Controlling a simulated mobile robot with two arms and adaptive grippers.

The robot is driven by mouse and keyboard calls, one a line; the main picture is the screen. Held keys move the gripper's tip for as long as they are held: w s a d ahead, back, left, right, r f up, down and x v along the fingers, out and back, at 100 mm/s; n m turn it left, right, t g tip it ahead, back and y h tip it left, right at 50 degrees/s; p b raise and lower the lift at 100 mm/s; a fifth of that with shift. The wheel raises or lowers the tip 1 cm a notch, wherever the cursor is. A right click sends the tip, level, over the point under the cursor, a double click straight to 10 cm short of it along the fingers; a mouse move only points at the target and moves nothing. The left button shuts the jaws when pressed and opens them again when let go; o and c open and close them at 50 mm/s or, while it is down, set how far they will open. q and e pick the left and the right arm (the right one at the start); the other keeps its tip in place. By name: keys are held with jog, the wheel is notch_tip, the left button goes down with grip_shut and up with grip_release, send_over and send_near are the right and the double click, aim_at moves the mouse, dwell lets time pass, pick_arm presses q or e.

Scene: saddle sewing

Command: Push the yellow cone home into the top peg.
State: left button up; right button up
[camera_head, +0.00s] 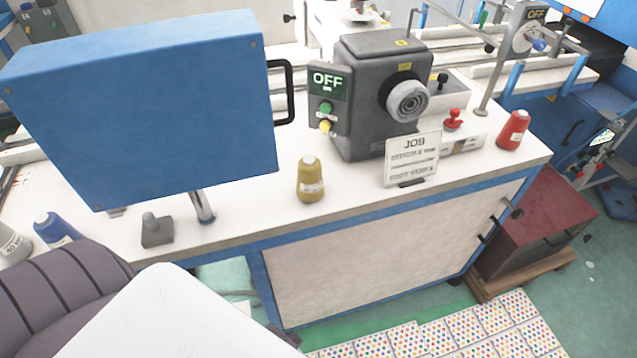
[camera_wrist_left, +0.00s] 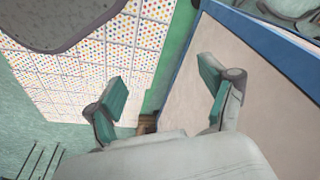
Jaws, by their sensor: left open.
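The yellow cone (camera_head: 310,181) is a mustard spool with a pale label. It stands upright on the white worktop near its front edge, in front of the grey machine. I cannot make out a top peg for certain. My left gripper (camera_wrist_left: 164,92) is open and empty in the left wrist view, its teal finger pads apart. It is beside the bench front, with the tiled floor beyond it, and away from the cone. My right gripper is not in view.
A large blue box (camera_head: 145,105) rises over the worktop's left side. A small grey block (camera_head: 157,236) sits below it. The grey machine (camera_head: 375,90) with an OFF panel and a JOB sign (camera_head: 411,160) stand right of the cone. A red cone (camera_head: 513,130) and blue cone (camera_head: 55,229) stand farther out.

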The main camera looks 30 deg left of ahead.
pick_arm(q)
jog(key=w+r+t+b, duration=0.25)
jog(key=w+r, duration=0.25)
jog(key=r, duration=0.8)
jog(key=n+t+y+b, duration=0.2)
jog(key=n+t, duration=0.1)
jog(key=t, duration=1.2)
send_near(306, 165)
jog(key=w, duration=0.3)
jog(key=w+r+p, duration=0.1)
jog(key=w, duration=0.3)
jog(key=w+a+p, duration=0.1)
jog(key=w, duration=0.3)
jog(key=shift+w+r, duration=0.1)
jog(key=shift+r, duration=0.2)
grip_shut()
